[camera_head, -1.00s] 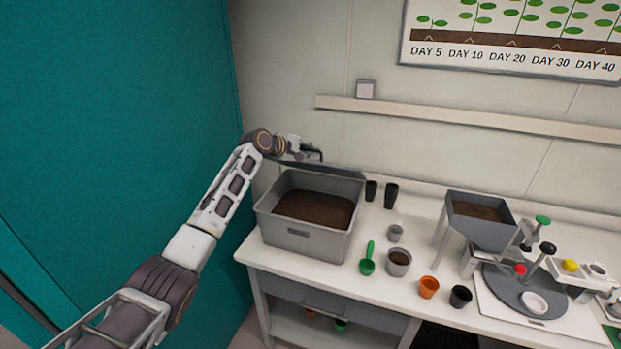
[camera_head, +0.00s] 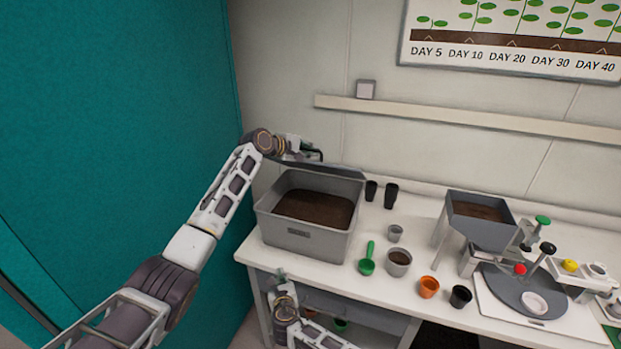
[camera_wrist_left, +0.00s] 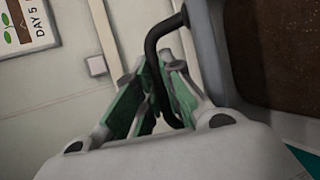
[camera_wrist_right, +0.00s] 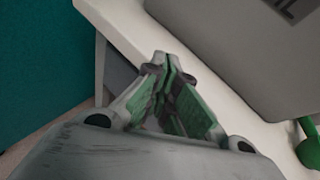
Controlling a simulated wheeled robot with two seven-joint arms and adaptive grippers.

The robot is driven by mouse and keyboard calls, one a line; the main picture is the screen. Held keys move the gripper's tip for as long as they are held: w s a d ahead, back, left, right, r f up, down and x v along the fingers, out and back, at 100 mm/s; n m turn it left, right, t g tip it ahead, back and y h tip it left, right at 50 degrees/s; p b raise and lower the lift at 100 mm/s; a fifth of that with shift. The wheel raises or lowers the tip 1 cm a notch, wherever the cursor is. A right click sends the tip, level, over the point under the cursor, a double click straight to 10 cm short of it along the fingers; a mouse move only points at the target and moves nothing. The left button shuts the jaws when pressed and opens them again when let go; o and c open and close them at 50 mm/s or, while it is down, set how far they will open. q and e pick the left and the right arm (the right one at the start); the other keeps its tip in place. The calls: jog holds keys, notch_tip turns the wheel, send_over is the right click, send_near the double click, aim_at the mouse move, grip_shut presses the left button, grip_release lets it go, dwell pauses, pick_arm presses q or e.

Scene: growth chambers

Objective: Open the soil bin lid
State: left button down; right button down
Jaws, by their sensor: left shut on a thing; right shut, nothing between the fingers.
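The grey soil bin (camera_head: 305,244) stands at the left end of the bench, its dark soil (camera_head: 314,208) showing. Its lid (camera_head: 340,171) is raised at the bin's back edge, seen nearly edge-on. My left gripper (camera_head: 314,153) is above the back of the bin, shut on the lid's black handle; the handle (camera_wrist_left: 152,45) runs between the green fingers in the left wrist view. My right gripper (camera_head: 277,274) is low in front of the bench's front edge, below the bin. Its fingers (camera_wrist_right: 160,62) are shut and empty in the right wrist view.
A green scoop (camera_head: 367,262), grey pots (camera_head: 398,262), black cups (camera_head: 390,195) and an orange pot (camera_head: 428,287) stand right of the bin. A hopper (camera_head: 482,226) and a round grey plate (camera_head: 512,290) are farther right. A teal wall (camera_head: 120,120) is on the left.

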pick_arm(q)
jog(key=shift+r, duration=0.2)
pick_arm(e)
jog(key=w+d+r+m+t+h, duration=0.1)
jog(key=d+r+m+t+h, duration=0.1)
jog(key=r, duration=0.7)
jog(key=w+d+r+m+t+h, duration=0.1)
jog(key=d+r+m+h, duration=0.1)
jog(key=r, duration=0.7)
jog(key=w+d+r+m+t+h, duration=0.2)
jog(key=r+h, duration=0.3)
jog(key=r, duration=0.4)
jog(key=shift+m+t, duration=0.3)
jog(key=shift+m, duration=0.5)
jog(key=shift+w, duration=0.1)
jog(key=r+x, duration=0.2)
jog(key=x, duration=1)
jog(key=shift+r, duration=0.3)
